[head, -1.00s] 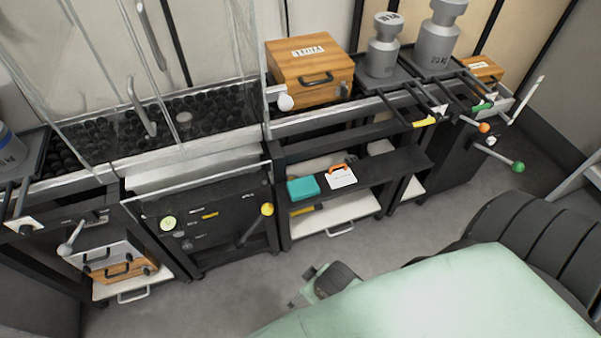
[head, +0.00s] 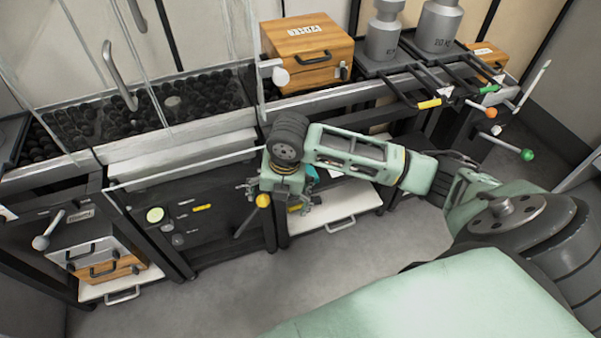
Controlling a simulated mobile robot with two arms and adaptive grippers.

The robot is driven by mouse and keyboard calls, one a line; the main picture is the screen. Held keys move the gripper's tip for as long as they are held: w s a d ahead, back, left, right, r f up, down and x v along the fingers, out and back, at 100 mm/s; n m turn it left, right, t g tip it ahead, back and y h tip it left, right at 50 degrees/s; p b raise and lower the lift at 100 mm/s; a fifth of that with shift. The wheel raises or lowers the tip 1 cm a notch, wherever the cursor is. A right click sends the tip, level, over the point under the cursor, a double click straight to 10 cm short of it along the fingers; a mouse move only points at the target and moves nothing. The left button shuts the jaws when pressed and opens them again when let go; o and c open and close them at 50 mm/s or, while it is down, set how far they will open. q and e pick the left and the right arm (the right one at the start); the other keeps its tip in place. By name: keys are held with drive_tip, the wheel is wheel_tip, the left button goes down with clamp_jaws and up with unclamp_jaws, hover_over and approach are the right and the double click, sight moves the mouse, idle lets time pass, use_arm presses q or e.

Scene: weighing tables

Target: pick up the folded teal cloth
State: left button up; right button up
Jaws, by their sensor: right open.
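The folded teal cloth (head: 312,174) is on the dark middle shelf of the center-right table. Only a small teal patch of it shows beside my right gripper, and the rest is hidden. My right gripper (head: 279,196) is open and reaches in from the right, in front of the shelf at the cloth's left side. I cannot tell whether it touches the cloth. My left gripper is not in view.
A yellow-knobbed lever (head: 263,201) stands close to my right gripper. A wooden case (head: 308,55) and grey weights (head: 385,35) stand on the tabletop above. A white lower shelf (head: 335,208) lies below. The floor in front is clear.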

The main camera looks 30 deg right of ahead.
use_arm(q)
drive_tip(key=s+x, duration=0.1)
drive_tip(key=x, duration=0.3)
use_arm(e)
drive_tip(key=w+d+r+n, duration=0.1)
drive_tip(key=d+r, duration=0.1)
drive_tip(key=d, duration=0.1)
drive_tip(key=w+d+r+n, duration=0.1)
drive_tip(key=w+d, duration=0.1)
drive_tip(key=d, duration=0.1)
drive_tip(key=w+d+r+n+h, duration=0.1)
drive_tip(key=d+r+n, duration=0.1)
drive_tip(key=d, duration=0.2)
drive_tip(key=shift+w+r, duration=0.3)
drive_tip(key=shift+r, duration=0.05)
drive_tip(key=shift+d, duration=0.25)
drive_tip(key=f+b, duration=0.1)
drive_tip(key=f, duration=0.2)
drive_tip(key=f+b, duration=0.1)
drive_tip(key=f, duration=0.2)
drive_tip(key=shift+a+f, duration=0.2)
drive_tip(key=shift+f, duration=0.15)
drive_tip(key=shift+w+f, duration=0.15)
drive_tip(key=shift+f, duration=0.3)
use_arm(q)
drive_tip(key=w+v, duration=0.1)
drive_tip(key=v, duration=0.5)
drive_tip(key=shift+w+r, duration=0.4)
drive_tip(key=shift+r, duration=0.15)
